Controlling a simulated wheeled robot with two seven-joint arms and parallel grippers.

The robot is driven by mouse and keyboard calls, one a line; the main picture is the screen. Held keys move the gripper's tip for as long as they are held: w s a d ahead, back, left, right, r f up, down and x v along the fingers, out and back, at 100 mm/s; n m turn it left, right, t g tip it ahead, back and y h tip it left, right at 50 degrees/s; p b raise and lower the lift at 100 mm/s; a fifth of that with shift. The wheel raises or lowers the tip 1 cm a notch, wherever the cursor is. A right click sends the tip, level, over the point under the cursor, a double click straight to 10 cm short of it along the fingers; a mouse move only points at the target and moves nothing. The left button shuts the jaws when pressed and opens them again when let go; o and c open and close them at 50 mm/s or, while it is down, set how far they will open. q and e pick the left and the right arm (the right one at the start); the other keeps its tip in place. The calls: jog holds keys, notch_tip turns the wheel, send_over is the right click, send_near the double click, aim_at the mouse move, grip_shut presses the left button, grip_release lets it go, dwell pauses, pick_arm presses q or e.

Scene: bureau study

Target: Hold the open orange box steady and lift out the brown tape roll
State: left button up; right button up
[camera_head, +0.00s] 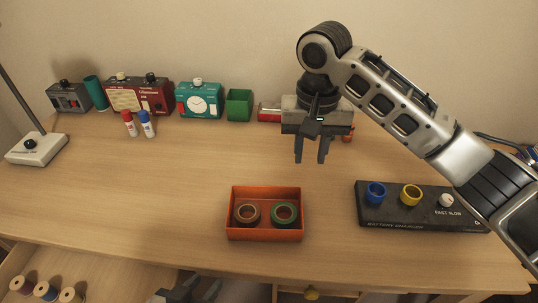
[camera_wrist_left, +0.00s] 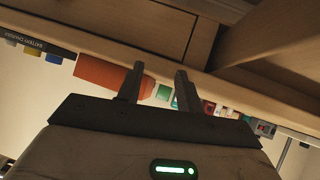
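The open orange box (camera_head: 265,234) stands near the front edge of the desk in the head view. The brown tape roll (camera_head: 247,222) lies inside it on the left, beside a green tape roll (camera_head: 285,223) on the right. My right gripper (camera_head: 311,160) is open and empty, above the desk behind the box with its fingers pointing down. My left gripper (camera_wrist_left: 160,69) is open and empty in the left wrist view; in the head view only a dark part shows below the desk's front edge. The orange box (camera_wrist_left: 108,78) also shows beyond its fingers.
A black battery charger (camera_head: 415,218) with blue and yellow rings lies right of the box. An open drawer (camera_head: 100,262) with several spools juts out at front left. Red and blue glue sticks, a teal clock and a green cup (camera_head: 239,105) stand at the back. The desk left of the box is clear.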

pick_arm(q)
jog(key=w+d+r+t+h, duration=0.1)
jog(key=w+r, duration=0.1)
jog(key=w+d+r+m+t+h, duration=0.1)
jog(key=w+d+r, duration=0.1)
jog(key=r, duration=0.1)
jog(key=w+d+r+t+h, duration=0.1)
jog(key=w+d+r+t, duration=0.1)
jog(key=r, duration=0.1)
jog(key=shift+w+r+m, duration=0.2)
jog(key=shift+w+m, duration=0.1)
jog(key=w+d+r+m+g+h, duration=0.2)
jog(key=d+r+m+g+h, duration=0.2)
jog(key=d+r+m+h, duration=1)
jog(key=s+d+f+m+g+y, duration=0.15)
jog(key=s+d+m+g, duration=0.25)
jog(key=m+g, duration=0.75)
notch_tip(320, 180, down, 8)
jog(key=w+a+m+g+y, duration=0.2)
jog(key=a+m+g+y, duration=0.1)
jog(key=m+y, duration=0.55)
jog(key=w+a+n+t+y, duration=0.2)
jog(key=w+a+t+y, duration=0.2)
jog(key=w+a+y, duration=0.6)
jog(key=shift+w+a+y, duration=0.3)
jog(key=shift+a, duration=0.85)
pick_arm(e)
jog(key=f, duration=1.6)
jog(key=shift+s, duration=0.2)
